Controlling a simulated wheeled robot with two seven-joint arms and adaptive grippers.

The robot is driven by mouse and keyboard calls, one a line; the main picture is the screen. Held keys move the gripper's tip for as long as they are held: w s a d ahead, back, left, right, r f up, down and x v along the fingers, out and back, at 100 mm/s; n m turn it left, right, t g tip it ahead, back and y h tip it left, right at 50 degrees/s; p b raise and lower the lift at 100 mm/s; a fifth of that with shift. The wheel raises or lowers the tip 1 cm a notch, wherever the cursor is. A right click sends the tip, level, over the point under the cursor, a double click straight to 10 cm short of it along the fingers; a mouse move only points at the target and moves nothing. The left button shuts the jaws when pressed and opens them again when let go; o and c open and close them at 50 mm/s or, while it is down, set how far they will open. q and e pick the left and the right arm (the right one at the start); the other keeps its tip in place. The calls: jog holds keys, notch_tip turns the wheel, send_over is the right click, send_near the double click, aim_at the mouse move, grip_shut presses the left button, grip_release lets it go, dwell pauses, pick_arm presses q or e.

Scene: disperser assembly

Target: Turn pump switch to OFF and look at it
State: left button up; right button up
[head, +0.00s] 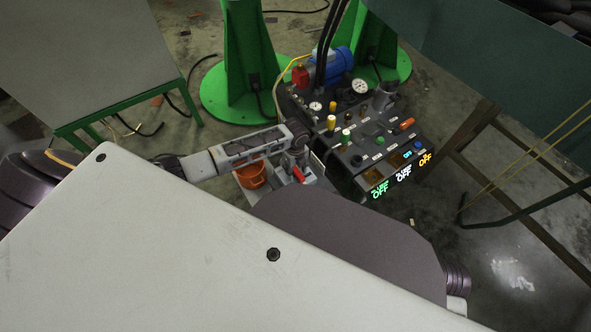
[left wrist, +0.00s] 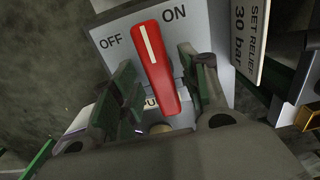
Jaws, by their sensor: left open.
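The pump switch is a red handle (left wrist: 160,80) with a white line at its upper end, on a grey plate (left wrist: 204,40) marked OFF at upper left and ON at upper right. In the left wrist view its white-lined end points between the two labels. My left gripper (left wrist: 157,62) is open, with one finger on each side of the handle; gaps show on both sides. Part of the lower label is hidden. In the head view the red handle (head: 298,174) shows small below my left gripper (head: 298,150). My right gripper is out of view.
A dark control panel (head: 372,160) with gauges, knobs and lit OFF readouts stands right of the switch. An orange bucket (head: 251,177) is at its left. Green posts (head: 250,50) stand behind. A sign reading SET RELIEF 30 bar (left wrist: 252,40) is close at right.

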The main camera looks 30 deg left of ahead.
pick_arm(q)
grip_shut()
dwell(0.3)
